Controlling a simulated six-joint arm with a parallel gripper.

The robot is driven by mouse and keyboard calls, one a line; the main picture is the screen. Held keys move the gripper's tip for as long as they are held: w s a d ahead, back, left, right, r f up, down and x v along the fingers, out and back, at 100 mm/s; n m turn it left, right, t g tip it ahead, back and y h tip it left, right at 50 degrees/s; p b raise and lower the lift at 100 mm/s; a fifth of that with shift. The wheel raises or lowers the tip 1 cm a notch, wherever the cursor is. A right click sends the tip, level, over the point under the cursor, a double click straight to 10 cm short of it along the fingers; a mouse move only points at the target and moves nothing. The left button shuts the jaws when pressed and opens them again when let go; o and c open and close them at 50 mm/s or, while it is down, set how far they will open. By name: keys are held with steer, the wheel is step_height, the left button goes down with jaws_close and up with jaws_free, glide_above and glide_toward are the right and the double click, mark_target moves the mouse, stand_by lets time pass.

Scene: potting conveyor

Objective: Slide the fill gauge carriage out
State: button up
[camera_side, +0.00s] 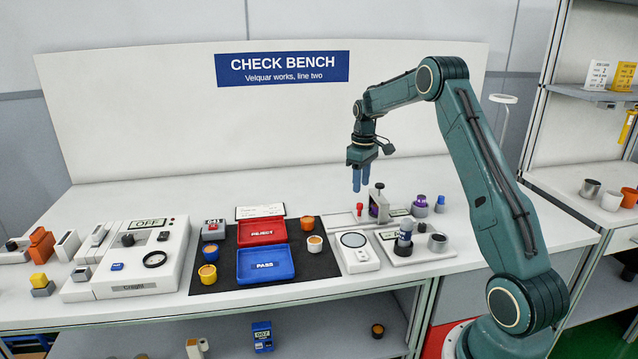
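My gripper (361,184) hangs with its blue fingers pointing down over the back right part of the bench. Its fingers stand a little apart with nothing between them. Below it is a small gauge with an upright grey metal block (379,205) and a red knob (359,209) to its left on a pale base. I take this to be the fill gauge with its carriage, but it is small and I cannot tell which part slides. The fingertips are above the red knob and touch nothing.
Close by are a purple-topped jar (421,203), a grey stand with a dark-capped cylinder (404,238) and a scale (354,252). Left of these, a dark mat (310,268) holds red REJECT (262,233) and blue PASS (266,265) trays.

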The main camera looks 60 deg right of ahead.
mark_target(360, 204)
steer(key=shift+f, duration=3.3)
steer(key=shift+c, duration=0.4)
jaws_close()
